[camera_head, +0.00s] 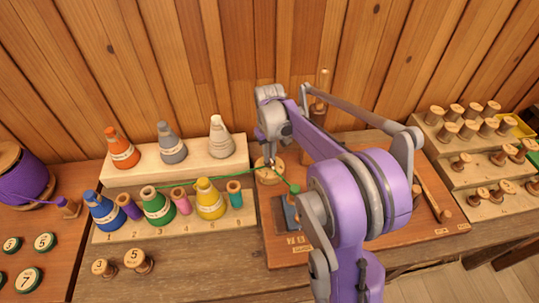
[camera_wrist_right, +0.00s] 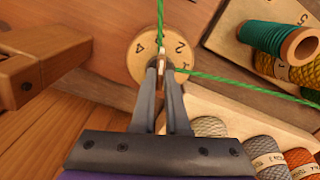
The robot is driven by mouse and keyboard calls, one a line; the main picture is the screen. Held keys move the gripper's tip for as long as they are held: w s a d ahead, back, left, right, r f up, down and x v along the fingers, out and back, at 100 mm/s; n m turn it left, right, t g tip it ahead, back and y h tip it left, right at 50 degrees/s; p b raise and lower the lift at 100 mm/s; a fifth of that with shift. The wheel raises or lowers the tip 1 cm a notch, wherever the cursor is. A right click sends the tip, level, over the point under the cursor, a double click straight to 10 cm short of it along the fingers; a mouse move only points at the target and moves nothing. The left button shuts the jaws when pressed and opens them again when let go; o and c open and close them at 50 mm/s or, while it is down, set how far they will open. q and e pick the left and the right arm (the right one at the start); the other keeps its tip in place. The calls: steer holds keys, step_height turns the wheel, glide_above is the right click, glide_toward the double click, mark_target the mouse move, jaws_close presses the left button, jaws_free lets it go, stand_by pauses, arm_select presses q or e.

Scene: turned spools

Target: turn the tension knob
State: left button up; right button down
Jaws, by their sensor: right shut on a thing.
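The tension knob (camera_head: 265,177) is a round, pale wooden dial on the reddish-brown board, partly hidden by my right arm. In the right wrist view the dial (camera_wrist_right: 143,66) shows dark numbers, and a small pale grip (camera_wrist_right: 162,55) stands up at its middle. My right gripper (camera_head: 271,163) comes down onto the dial from above. In the right wrist view its fingertips (camera_wrist_right: 164,70) are shut on the small grip. A green thread (camera_wrist_right: 230,81) runs past the fingertips and bends there. My left gripper is not in view.
A two-step wooden rack (camera_head: 180,172) with coloured thread cones stands left of the board. A stepped rack of wooden spools (camera_head: 465,160) stands at the right. A blue block (camera_head: 284,213) sits just in front of the dial. A plank wall closes the back.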

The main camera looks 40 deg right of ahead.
steer(key=shift+n, duration=0.6)
steer(key=c, duration=0.9)
jaws_free()
step_height(320, 180, up, 11)
steer(key=shift+f, duration=0.1)
steer(key=s+a+f+t, duration=0.1)
steer(key=s+a+f, duration=0.2)
steer(key=s+a, duration=0.3)
steer(key=s+a+f+t, duration=0.2)
steer(key=s+a+f, duration=0.1)
steer(key=s+a, duration=0.3)
steer(key=s+a+f+t+p, duration=0.1)
steer(key=s+a+f+t, duration=0.1)
steer(key=s+a, duration=0.4)
steer(key=shift+s+a+f+n, duration=0.25)
steer(key=shift+s+f+n, duration=0.2)
steer(key=shift+s, duration=0.1)
